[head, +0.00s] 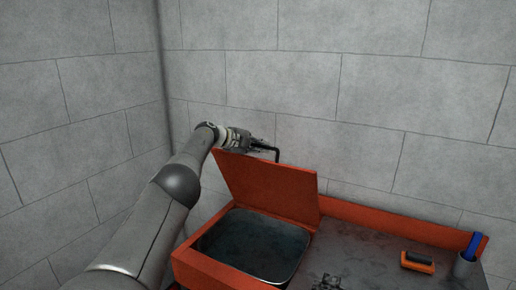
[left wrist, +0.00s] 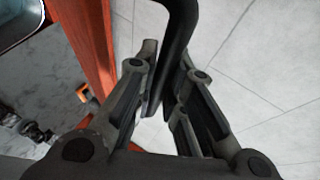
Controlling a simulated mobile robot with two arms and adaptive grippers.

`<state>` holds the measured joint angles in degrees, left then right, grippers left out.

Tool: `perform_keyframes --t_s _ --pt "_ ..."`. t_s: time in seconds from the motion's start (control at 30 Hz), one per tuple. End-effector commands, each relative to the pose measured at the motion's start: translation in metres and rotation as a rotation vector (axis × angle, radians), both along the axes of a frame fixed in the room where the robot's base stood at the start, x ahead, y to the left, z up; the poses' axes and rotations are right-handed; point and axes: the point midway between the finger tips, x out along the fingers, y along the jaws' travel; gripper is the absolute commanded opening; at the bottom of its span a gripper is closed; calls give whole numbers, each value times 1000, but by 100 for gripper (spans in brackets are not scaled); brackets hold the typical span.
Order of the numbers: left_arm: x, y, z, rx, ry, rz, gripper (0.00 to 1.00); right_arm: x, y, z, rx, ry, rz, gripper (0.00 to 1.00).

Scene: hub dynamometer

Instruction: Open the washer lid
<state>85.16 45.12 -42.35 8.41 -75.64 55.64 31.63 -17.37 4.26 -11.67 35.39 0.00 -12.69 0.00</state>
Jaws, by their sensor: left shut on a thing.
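The orange-red washer lid (head: 265,187) stands raised and tilted steeply above the washer's open basin (head: 255,243) in the head view. Its edge also shows in the left wrist view (left wrist: 88,35). A black bent bar handle (head: 277,154) sits at the lid's upper edge. My left gripper (head: 257,145) is at this upper edge, shut on the handle. In the left wrist view the handle (left wrist: 182,30) runs down between the two fingers (left wrist: 160,95). The fingertips partly hide it. My right gripper is not in view.
The washer's grey top (head: 370,255) extends right of the basin, with an orange-and-black brush (head: 417,262) and a grey cup (head: 466,265) holding something blue. A small dark metal fitting (head: 327,283) is at the front. Grey block walls (head: 330,80) stand behind and left.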

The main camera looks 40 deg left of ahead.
Motion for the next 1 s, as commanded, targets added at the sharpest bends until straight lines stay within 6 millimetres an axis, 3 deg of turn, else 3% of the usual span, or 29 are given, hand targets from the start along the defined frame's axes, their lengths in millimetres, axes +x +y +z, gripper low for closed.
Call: perform_keyframes --t_s 0.2,0.23,0.4,1.0 --pt "0 0 1 1 -3 2 0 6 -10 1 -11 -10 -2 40" --pt "0 0 1 1 -4 2 14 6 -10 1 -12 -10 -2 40" --pt "0 1 2 1 -4 1 34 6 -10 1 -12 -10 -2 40" --pt "-7 7 3 1 -4 4 34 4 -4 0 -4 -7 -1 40"
